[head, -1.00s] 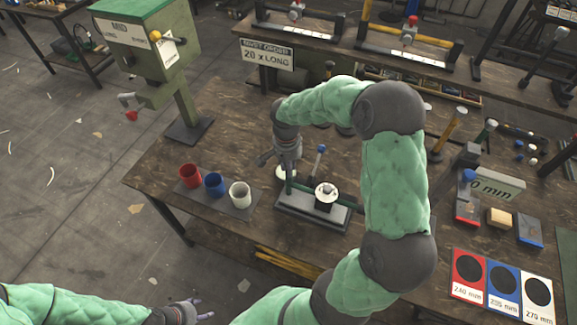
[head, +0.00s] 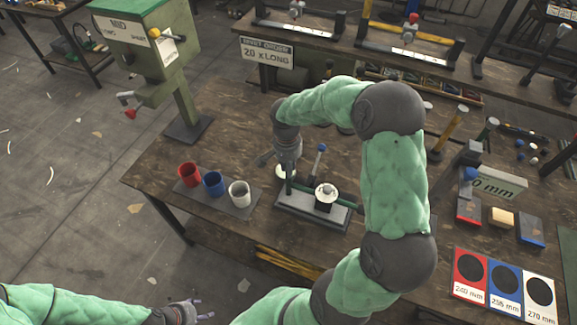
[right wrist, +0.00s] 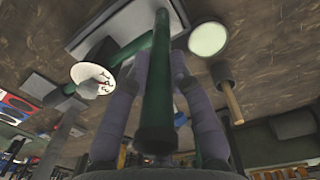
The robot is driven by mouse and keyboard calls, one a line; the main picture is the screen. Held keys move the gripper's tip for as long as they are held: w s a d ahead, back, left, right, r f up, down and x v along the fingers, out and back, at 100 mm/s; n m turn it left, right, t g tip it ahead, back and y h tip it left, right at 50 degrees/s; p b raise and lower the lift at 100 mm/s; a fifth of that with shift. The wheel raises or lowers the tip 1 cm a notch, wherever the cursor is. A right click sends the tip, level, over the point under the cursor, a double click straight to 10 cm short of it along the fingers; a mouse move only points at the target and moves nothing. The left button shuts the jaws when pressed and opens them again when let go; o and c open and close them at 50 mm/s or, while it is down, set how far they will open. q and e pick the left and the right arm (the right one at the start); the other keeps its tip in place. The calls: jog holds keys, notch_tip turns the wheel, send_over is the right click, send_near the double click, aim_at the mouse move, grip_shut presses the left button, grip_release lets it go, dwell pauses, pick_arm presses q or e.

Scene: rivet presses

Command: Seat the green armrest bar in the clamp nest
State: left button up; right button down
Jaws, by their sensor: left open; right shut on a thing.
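The clamp nest (head: 300,208) is a grey base on the bench with a white-topped round post (head: 326,192) and a blue-knobbed lever (head: 320,150). My right gripper (head: 288,168) points down over its left end, shut on the green armrest bar (right wrist: 157,95). In the right wrist view the bar stands between the fingers (right wrist: 155,88), its near end toward the camera. A green length (right wrist: 133,48) also runs sideways over the base; I cannot tell whether it joins the held piece, or whether the bar is seated. My left gripper (head: 200,309) is open and empty, low and left.
Red (head: 189,175), blue (head: 213,184) and white (head: 239,194) cups stand on a mat left of the nest. A pale disc (right wrist: 208,39) lies beside the nest. A green press (head: 150,50) stands behind left. Length cards (head: 504,287) lie at the front right.

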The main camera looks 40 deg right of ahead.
jog(key=shift+f+b, duration=0.45)
jog(key=shift+f, duration=0.15)
jog(key=c, duration=1)
grip_release()
jog(key=r, duration=1.2)
jog(key=shift+w+a, duration=0.1)
jog(key=shift+w, duration=0.15)
